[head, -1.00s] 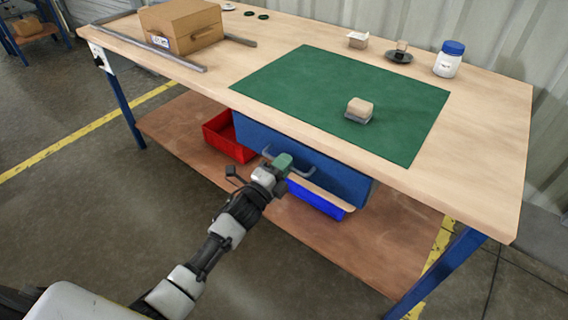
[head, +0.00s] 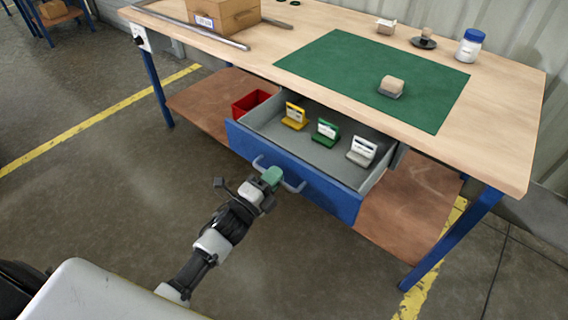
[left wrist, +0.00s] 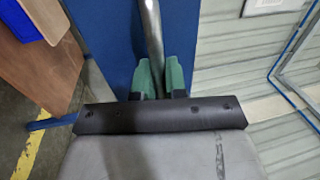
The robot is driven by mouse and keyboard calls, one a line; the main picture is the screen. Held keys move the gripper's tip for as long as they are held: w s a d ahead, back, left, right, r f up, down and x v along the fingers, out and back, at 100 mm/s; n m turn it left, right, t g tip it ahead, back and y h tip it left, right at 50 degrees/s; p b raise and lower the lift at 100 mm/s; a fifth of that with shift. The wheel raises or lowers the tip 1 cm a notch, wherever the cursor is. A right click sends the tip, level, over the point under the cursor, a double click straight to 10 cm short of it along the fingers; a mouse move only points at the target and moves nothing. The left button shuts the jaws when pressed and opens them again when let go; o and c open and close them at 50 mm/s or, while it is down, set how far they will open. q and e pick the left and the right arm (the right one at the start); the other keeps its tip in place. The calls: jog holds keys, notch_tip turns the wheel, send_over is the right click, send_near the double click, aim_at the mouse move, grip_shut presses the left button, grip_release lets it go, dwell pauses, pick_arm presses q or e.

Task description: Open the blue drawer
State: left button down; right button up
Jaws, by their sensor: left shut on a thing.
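The blue drawer (head: 330,194) under the workbench is pulled well out, and its grey inside shows. A yellow holder (head: 295,117), a green holder (head: 326,133) and a light grey holder (head: 361,152) stand in it, each with a white label. My left gripper (head: 271,178) is shut on the drawer's grey bar handle (head: 292,187). In the left wrist view the green fingers (left wrist: 158,78) sit on both sides of the handle bar (left wrist: 152,35), in front of the blue drawer front (left wrist: 105,40). My right gripper is not in view.
The workbench top (head: 500,130) overhangs the drawer and carries a green mat (head: 350,70), a small block (head: 391,86), a cardboard box (head: 225,12) and a white jar (head: 469,48). A red bin (head: 250,102) stands on the lower shelf (head: 205,100). The floor in front is clear.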

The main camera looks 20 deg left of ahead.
pick_arm(q)
jog(key=r+p+v, duration=0.1)
jog(key=v, duration=0.6)
jog(key=shift+s+r, duration=0.2)
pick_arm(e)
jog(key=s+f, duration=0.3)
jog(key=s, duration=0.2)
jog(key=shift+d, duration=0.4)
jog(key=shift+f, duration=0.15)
pick_arm(q)
jog(key=c, duration=1.2)
grip_release()
jog(key=v, duration=1)
jog(key=shift+s+a+f, duration=0.1)
jog(key=shift+s+a, duration=0.05)
jog(key=shift+s, duration=0.25)
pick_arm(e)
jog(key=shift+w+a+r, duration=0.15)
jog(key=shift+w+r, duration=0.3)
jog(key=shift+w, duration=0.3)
